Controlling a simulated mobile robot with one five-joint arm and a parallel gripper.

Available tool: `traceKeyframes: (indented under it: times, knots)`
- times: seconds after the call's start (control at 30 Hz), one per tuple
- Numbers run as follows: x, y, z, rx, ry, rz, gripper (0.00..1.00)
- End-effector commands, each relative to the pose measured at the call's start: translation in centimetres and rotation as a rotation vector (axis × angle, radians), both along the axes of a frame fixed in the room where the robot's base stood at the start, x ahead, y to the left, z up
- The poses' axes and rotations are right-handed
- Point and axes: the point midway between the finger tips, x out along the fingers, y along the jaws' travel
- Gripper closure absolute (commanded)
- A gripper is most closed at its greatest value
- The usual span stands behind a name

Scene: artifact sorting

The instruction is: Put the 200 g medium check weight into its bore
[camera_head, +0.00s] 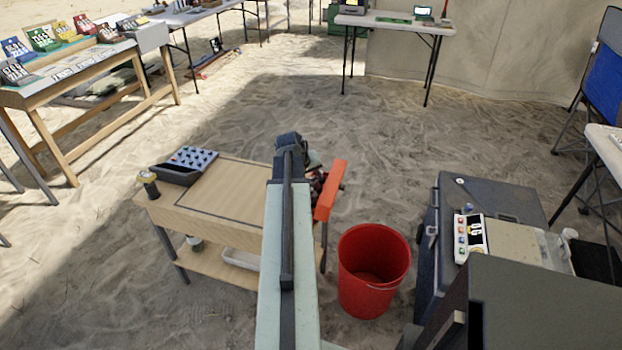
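I cannot make out the 200 g medium check weight or its bore in the head view. My pale arm runs up the middle of the picture and hides part of the small wooden table (222,192). My gripper is not clearly seen; dark parts at the arm's far end hide it, so I cannot tell whether it is open or holds anything. An orange-red piece shows just right of the arm's far end.
A dark tray (176,174) with a blue-grey dotted panel and a small dark jar (149,185) sit on the small table's left end. A red bucket (373,262) stands on the sand to its right. A dark case (497,202) stands further right. Open sand lies beyond.

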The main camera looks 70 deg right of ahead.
Motion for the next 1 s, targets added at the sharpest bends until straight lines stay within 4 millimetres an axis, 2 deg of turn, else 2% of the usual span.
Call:
traceKeyframes:
  times: [0.47,0.57,0.83,1.0]
  knots:
    - [0.1,0.3,0.5,0.002,-0.002,0.001,0.51]
    - [0.2,0.8,1.7,0.001,-0.001,0.002,0.51]
    - [0.4,3.1,6.4,0.001,0.0,0.001,0.51]
    - [0.6,3.8,7.2,0.001,-0.001,0.0,0.51]
